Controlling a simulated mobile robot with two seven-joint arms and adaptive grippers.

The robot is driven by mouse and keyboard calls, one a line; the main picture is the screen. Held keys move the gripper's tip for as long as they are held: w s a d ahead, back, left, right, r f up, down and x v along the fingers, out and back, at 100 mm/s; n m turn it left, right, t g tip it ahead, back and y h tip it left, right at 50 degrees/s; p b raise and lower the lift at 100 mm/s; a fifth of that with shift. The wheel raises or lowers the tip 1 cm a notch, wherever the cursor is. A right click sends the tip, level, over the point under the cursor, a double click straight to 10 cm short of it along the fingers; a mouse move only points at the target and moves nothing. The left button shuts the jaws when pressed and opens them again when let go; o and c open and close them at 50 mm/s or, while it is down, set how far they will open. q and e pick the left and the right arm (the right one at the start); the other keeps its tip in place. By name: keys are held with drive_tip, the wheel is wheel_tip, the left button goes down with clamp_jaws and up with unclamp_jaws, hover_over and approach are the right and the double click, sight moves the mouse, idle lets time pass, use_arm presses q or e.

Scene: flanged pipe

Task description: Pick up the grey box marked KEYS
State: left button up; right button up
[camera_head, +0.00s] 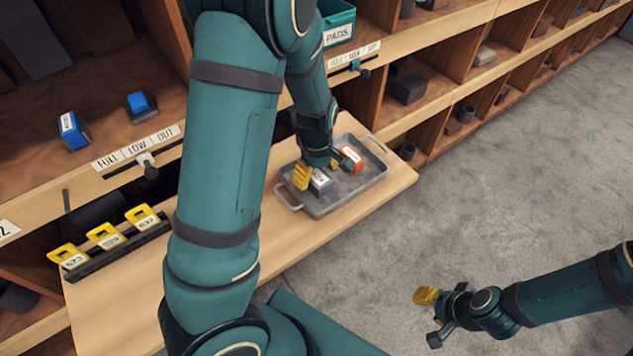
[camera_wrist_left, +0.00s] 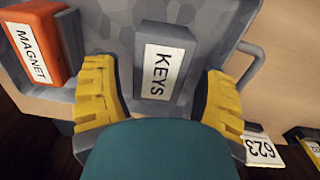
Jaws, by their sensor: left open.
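The grey box marked KEYS (camera_head: 320,182) stands in a grey metal tray on the wooden worktop. In the left wrist view its white label shows clearly on the KEYS box (camera_wrist_left: 165,68). My left gripper (camera_head: 318,172) is over the tray at the box. In the left wrist view, the yellow fingertips of my left gripper (camera_wrist_left: 160,95) are apart, one on each side of the box, with a gap on both sides. My right gripper (camera_head: 427,300) is away from the worktop, over the grey floor; its finger gap is unclear.
A red box marked MAGNET (camera_head: 351,158) lies beside the KEYS box in the tray (camera_head: 340,207). Yellow numbered tags (camera_head: 105,237) stand in a dark rack at left. Blue boxes (camera_head: 139,104) sit on the shelf behind. The worktop right of the tray is clear.

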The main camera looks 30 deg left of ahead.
use_arm(q)
wheel_tip(320, 180, down, 3)
drive_tip(key=shift+b, duration=0.35)
drive_tip(key=c, duration=1.1)
drive_tip(key=shift+r, duration=0.1)
